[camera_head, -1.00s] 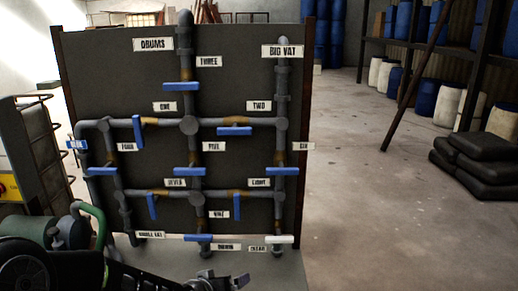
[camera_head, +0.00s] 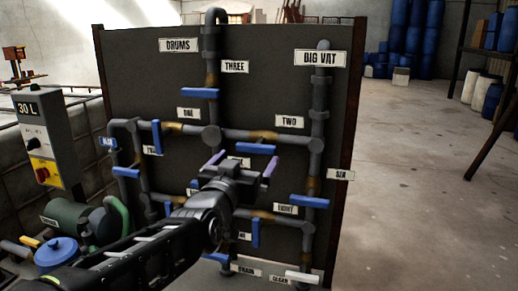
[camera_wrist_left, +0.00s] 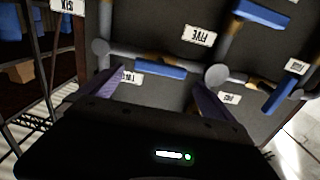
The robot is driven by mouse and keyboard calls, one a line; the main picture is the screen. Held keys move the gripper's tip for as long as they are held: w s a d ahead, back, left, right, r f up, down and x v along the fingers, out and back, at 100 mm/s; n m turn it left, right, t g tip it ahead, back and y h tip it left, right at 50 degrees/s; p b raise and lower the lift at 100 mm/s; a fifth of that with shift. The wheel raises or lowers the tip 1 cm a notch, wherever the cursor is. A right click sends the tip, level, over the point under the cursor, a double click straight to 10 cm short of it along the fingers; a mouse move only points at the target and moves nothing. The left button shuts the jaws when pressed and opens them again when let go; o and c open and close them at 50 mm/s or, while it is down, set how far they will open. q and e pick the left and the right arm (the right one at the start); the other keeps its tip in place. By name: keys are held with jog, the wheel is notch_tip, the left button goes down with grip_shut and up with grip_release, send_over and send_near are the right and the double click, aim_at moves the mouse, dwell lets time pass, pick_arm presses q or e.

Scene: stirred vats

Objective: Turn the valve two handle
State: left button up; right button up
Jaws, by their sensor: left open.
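The valve two handle (camera_head: 257,149) is a blue bar lying horizontal on the grey pipe, below and left of the TWO label (camera_head: 290,121). In the left wrist view, which is upside down, the handle (camera_wrist_left: 160,68) shows beyond and between my fingertips, near the TWO label (camera_wrist_left: 130,77). My left gripper (camera_head: 242,165) is open and empty, just below the handle in the head view. Its purple fingers point at the panel in the left wrist view (camera_wrist_left: 156,82). I cannot tell whether they touch the handle. My right gripper is not in view.
The dark panel (camera_head: 270,60) carries several other blue handles, including valve three (camera_head: 200,92) and valve one (camera_head: 157,136). My left arm hides part of the lower pipes. A control box (camera_head: 45,135) and green pump (camera_head: 68,220) stand left. The floor (camera_head: 420,190) right is open.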

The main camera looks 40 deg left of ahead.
aim_at(255, 151)
pick_arm(q)
jog(key=shift+w+a, duration=0.2)
jog(key=shift+w, duration=0.2)
jog(key=p+x, duration=0.2)
jog(key=x, duration=0.3)
jog(key=shift+w+a, duration=0.15)
jog(key=shift+w, duration=0.2)
jog(key=shift+w+a+p, duration=0.15)
jog(key=shift+w+p, duration=0.15)
jog(key=shift+w, duration=0.25)
jog(key=shift+c, duration=0.6)
jog(key=c, duration=1)
